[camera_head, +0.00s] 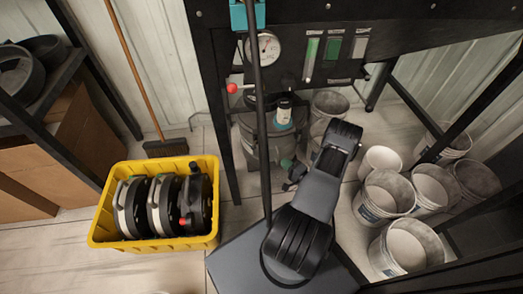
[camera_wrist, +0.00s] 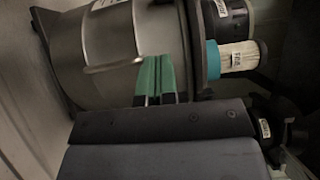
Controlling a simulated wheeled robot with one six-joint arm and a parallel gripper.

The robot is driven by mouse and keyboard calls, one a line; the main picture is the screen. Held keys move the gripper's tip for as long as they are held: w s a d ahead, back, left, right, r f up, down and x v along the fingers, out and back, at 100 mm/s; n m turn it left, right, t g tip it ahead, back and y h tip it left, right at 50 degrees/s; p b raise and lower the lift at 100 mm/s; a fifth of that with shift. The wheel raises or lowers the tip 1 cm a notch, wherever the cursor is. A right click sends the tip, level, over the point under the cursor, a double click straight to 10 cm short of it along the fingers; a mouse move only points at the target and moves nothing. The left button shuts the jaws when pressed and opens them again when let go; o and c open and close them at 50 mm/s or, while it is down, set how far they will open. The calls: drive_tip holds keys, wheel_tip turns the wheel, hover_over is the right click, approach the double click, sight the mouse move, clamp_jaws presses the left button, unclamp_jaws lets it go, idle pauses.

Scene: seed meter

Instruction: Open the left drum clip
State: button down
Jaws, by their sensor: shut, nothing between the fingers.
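The grey metal drum (camera_head: 246,150) stands under the black panel, partly hidden by a dark pole and my arm. It fills the upper left of the wrist view (camera_wrist: 75,55), lying sideways there. A thin pale wire loop (camera_wrist: 108,69), seemingly a drum clip, crosses the drum wall. My gripper (camera_wrist: 156,62) has green fingers, shut together and empty, in front of the drum near its dark rim (camera_wrist: 203,40). The loop's end meets the fingers in the picture; I cannot tell whether they touch. The gripper also shows low beside the drum in the head view (camera_head: 287,163).
A white and teal filter (camera_wrist: 237,55) sits beyond the rim. A yellow crate (camera_head: 100,233) with several black-and-white discs stands left, a broom (camera_head: 165,146) behind it. Several white buckets (camera_head: 386,194) crowd the right. Floor between crate and drum is fairly clear.

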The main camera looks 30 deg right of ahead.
drive_tip(key=w+a+b, duration=0.4)
drive_tip(key=w+a, duration=0.1)
drive_tip(key=w, duration=0.7)
drive_tip(key=shift+r, duration=0.15)
